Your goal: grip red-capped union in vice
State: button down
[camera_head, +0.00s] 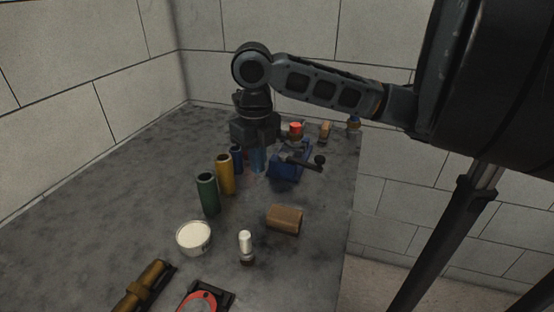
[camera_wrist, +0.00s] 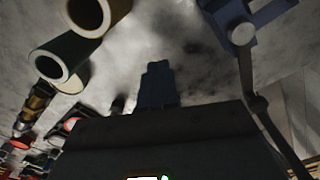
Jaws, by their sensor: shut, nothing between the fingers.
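The red-capped union (camera_head: 295,129) shows upright at the top of the blue vice (camera_head: 284,172), near the table's back right. I cannot tell whether the vice's jaws are closed on it. The vice's dark handle (camera_head: 319,161) points right. My gripper (camera_head: 257,164) points down just left of the vice, with its blue fingers shut and empty. In the wrist view the shut fingertips (camera_wrist: 157,70) are over bare table, and part of the vice (camera_wrist: 262,14) shows at the top right. The red cap is not visible in that view.
Green (camera_head: 208,193), yellow (camera_head: 225,174) and blue (camera_head: 237,157) tubes stand left of my gripper. A white-filled tin (camera_head: 194,237), a white-topped piece (camera_head: 246,246) and a brown block (camera_head: 285,219) stand nearer. A copper-coloured fitting (camera_head: 326,130) stands behind the vice. The table's left part is clear.

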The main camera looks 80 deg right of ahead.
notch_tip(320, 180, up, 5)
jog(key=p, duration=0.3)
jog(key=shift+r, duration=0.15)
jog(key=shift+s, duration=0.15)
dwell(0.6)
